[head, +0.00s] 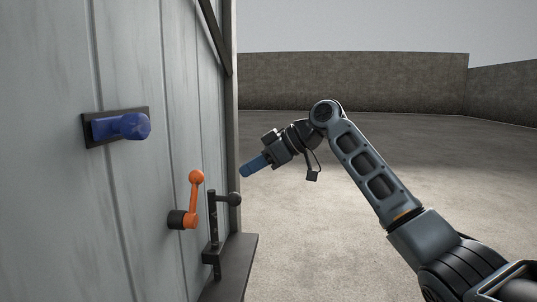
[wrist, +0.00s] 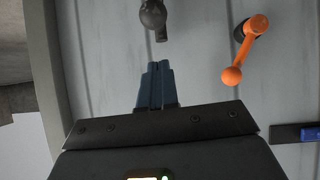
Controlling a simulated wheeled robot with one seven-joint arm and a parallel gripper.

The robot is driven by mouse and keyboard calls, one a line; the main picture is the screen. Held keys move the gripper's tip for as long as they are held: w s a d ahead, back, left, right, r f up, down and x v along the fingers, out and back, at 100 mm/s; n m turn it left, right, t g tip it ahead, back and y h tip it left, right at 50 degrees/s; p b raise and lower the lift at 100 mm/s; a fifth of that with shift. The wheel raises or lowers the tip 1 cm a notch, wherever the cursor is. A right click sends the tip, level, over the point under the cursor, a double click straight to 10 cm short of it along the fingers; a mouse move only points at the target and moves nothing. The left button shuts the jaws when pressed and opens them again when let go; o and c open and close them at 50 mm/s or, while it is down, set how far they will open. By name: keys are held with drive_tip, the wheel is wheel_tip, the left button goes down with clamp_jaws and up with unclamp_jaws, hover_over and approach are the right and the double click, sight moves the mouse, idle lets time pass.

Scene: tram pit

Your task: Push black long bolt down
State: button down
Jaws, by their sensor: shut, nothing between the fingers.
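The black long bolt (head: 212,232) stands upright on the grey door, at its right edge, with a round knob (head: 234,199) near its top pointing right. In the wrist view the knob (wrist: 153,14) and a short piece of the bolt show at the top edge; the rest is out of frame. My gripper (head: 245,171) has blue fingers, shut and empty. It is above and slightly right of the knob in the head view, apart from it. In the wrist view the shut fingertips (wrist: 157,66) point toward the knob, with a gap between.
An orange lever (head: 193,200) with a ball end is mounted on the door left of the bolt. A blue handle (head: 124,126) on a dark plate is higher up and further left. A dark ledge (head: 234,262) sits by the bolt's foot. Open ground lies to the right.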

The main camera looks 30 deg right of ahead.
drive_tip(key=shift+w+a+f+p, duration=0.1)
drive_tip(key=shift+w+a+f, duration=0.1)
drive_tip(key=shift+f, duration=0.55)
drive_tip(key=shift+w+a+f+p, duration=0.15)
drive_tip(key=shift+a+f, duration=0.1)
drive_tip(key=shift+f, duration=0.55)
drive_tip(key=shift+w+a+f+p, duration=0.1)
drive_tip(key=shift+w+a+f, duration=0.1)
drive_tip(key=shift+f, duration=0.55)
drive_tip(key=shift+f, duration=0.1)
wheel_tip(320, 180, down, 8)
drive_tip(key=b, duration=0.4)
drive_tip(key=shift+r, duration=0.2)
